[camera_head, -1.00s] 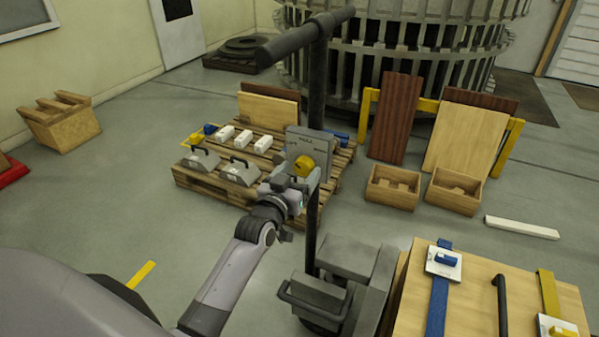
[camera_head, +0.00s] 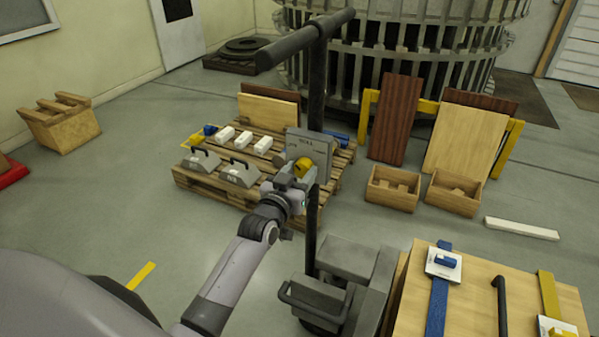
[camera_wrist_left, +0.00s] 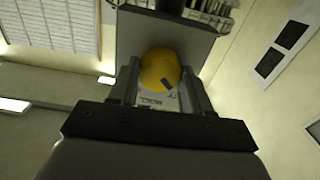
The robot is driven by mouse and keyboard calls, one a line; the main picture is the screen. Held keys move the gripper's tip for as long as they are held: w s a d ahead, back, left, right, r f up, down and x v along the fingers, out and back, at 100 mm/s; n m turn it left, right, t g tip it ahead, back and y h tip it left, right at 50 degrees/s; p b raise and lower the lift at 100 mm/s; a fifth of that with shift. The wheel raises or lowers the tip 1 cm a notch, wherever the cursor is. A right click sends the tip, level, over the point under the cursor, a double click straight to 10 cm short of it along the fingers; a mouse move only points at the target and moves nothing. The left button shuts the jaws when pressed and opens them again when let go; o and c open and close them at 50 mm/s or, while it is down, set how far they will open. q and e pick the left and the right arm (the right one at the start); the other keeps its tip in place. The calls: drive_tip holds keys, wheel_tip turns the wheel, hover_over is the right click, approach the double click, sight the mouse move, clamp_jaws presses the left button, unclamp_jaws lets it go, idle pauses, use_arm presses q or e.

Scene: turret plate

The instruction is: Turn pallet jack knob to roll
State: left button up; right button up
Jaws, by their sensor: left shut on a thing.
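The yellow knob (camera_head: 303,167) sits on the grey plate (camera_head: 318,146) fixed to the dark upright post of the pallet jack (camera_head: 317,85). My left gripper (camera_head: 298,174) is at the knob, partly covering it in the head view. In the left wrist view the yellow knob (camera_wrist_left: 159,70) lies between the two fingers of my left gripper (camera_wrist_left: 160,92), which is shut on it. A dark mark shows on the knob's face, pointing to the lower right there. Lettering on the plate is too small to read fully. My right gripper is not in view.
A wooden pallet (camera_head: 215,184) with grey weights, white blocks and boards stands behind the post. The jack's grey base (camera_head: 345,270) is below, beside a light wooden crate top (camera_head: 470,290) with blue and yellow straps. Open floor lies at the left.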

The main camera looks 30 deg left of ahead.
use_arm(q)
drive_tip(key=m+p, duration=0.2)
drive_tip(key=m, duration=0.2)
drive_tip(key=shift+m, duration=2.6)
drive_tip(key=shift+f, duration=0.1)
drive_tip(key=o, duration=1.1)
drive_tip(key=shift+c, duration=0.2)
drive_tip(key=shift+s, duration=0.1)
drive_tip(key=s, duration=0.7)
drive_tip(key=shift+d+p, duration=0.25)
drive_tip(key=shift+p, duration=0.1)
